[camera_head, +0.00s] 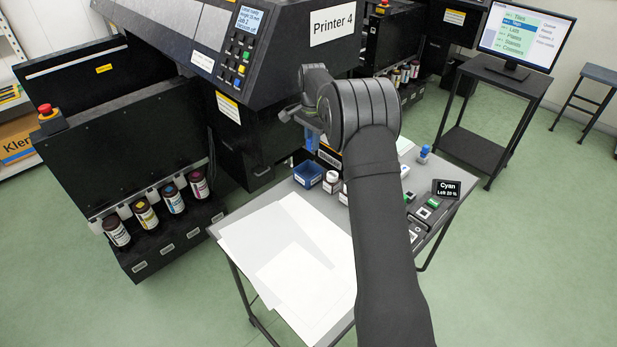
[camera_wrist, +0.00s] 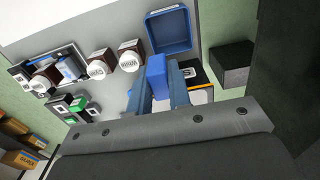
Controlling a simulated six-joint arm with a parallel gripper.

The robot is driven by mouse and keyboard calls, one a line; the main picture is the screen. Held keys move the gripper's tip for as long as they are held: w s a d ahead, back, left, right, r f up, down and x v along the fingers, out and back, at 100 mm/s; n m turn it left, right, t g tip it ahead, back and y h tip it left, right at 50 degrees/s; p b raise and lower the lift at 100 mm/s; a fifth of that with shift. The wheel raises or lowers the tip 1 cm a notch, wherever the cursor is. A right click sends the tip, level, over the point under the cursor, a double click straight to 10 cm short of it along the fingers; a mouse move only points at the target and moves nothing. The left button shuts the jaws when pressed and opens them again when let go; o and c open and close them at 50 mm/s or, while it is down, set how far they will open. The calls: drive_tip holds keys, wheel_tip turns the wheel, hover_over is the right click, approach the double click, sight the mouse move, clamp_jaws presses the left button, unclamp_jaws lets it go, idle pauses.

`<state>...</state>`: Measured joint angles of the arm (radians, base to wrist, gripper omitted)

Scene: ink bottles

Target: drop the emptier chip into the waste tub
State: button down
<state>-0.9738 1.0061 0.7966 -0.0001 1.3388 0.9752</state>
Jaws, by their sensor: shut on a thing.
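My gripper (camera_head: 312,138) is above the table, above and near the blue tub (camera_head: 307,173). In the wrist view my gripper (camera_wrist: 160,72) is shut on a small bright blue block (camera_wrist: 157,68), its fingers on either side. I cannot tell from its visible face whether this block is a chip. The open blue tub (camera_wrist: 170,32) lies just beyond the fingertips and looks empty. Small green-and-white pieces (camera_head: 423,213) lie on the table's right side; they also show in the wrist view (camera_wrist: 78,103). A small black display (camera_head: 446,188) reads "Cyan Left 20 %".
White-capped bottles (camera_head: 332,181) stand beside the tub; they also show in the wrist view (camera_wrist: 130,56). A small blue item (camera_head: 424,153) stands at the table's back right. White sheets (camera_head: 285,250) cover the left part. Printer 4 (camera_head: 255,60) stands close behind the table.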

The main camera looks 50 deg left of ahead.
drive_tip(key=shift+f, duration=2.95)
drive_tip(key=c, duration=1.3)
unclamp_jaws()
drive_tip(key=shift+o, duration=0.2)
wheel_tip(320, 180, up, 18)
drive_tip(key=shift+f, duration=0.25)
wheel_tip(320, 180, down, 17)
drive_tip(key=shift+r, duration=0.75)
